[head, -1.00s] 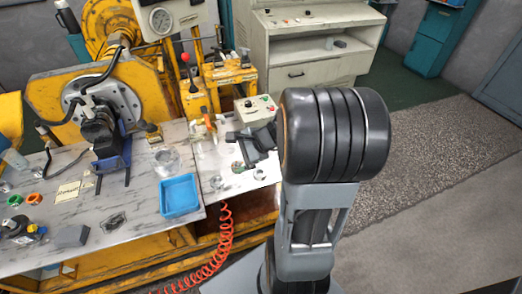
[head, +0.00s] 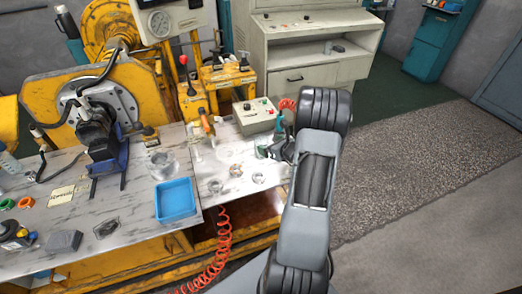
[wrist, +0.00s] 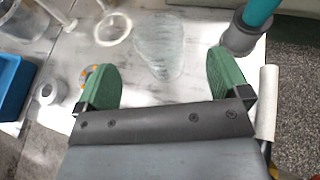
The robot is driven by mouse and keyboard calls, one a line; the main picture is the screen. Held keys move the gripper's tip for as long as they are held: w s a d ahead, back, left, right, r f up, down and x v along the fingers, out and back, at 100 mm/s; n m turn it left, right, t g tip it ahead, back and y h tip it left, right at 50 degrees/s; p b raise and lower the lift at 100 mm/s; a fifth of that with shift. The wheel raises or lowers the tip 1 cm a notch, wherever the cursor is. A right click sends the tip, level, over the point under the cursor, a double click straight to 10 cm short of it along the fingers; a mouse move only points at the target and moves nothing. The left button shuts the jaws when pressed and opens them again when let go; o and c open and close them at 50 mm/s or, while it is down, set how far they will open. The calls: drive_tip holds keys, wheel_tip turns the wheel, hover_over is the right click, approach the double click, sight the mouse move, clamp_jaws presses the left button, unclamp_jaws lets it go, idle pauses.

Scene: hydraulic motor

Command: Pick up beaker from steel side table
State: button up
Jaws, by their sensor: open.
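A clear ribbed glass vessel (wrist: 158,45), which looks like the beaker, stands on the pale steel side table (wrist: 185,125). In the wrist view it lies just beyond the space between my fingertips, with no contact visible. My gripper (wrist: 166,58) is open and empty, with green finger pads on either side. In the head view my gripper (head: 273,150) is over the right part of the side table (head: 222,200). The glass is hard to make out in the head view.
A teal-handled tool in a dark round holder (wrist: 240,35) stands close to my right finger. A clear round dish (wrist: 112,28) and small metal parts (wrist: 48,92) lie left. A control box (head: 254,115) stands behind; a blue tray (head: 175,200) is left.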

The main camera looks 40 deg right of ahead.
sight(257, 139)
drive_tip(key=shift+p+x, duration=0.3)
drive_tip(key=shift+x, duration=2.7)
drive_tip(key=shift+a, duration=0.1)
drive_tip(key=c, duration=1.2)
